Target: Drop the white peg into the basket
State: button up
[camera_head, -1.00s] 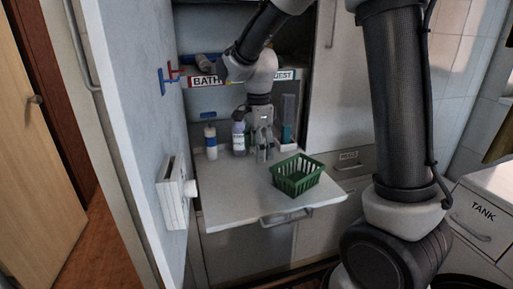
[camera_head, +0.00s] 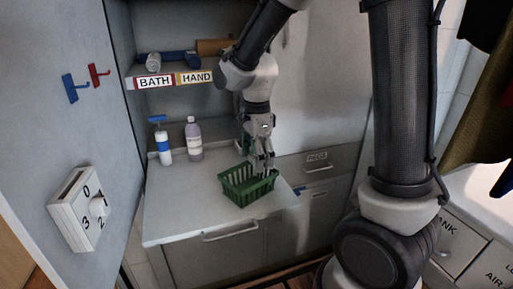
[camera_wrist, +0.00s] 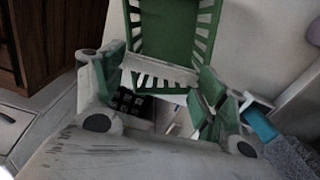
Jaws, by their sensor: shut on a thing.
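The green basket (camera_head: 247,186) stands on the light counter (camera_head: 180,210), open side up. It also fills the top middle of the wrist view (camera_wrist: 170,28). My gripper (camera_head: 262,168) points down at the basket's far right side, its fingertips close to the rim. The peg cannot be made out in the head view. Whether it touches the basket I cannot tell.
A white bottle with a blue pump (camera_head: 163,142) and a pale purple bottle (camera_head: 194,140) stand at the back left. A shelf labelled BATH and HAND (camera_head: 175,79) runs above. A dial box (camera_head: 80,210) hangs on the left wall. The counter's left front is clear.

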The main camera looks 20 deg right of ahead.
jog(key=shift+f, duration=1.1)
jog(key=o, duration=0.7)
jog(key=shift+o, duration=0.2)
jog(key=shift+r, duration=0.1)
notch_tip(320, 180, up, 12)
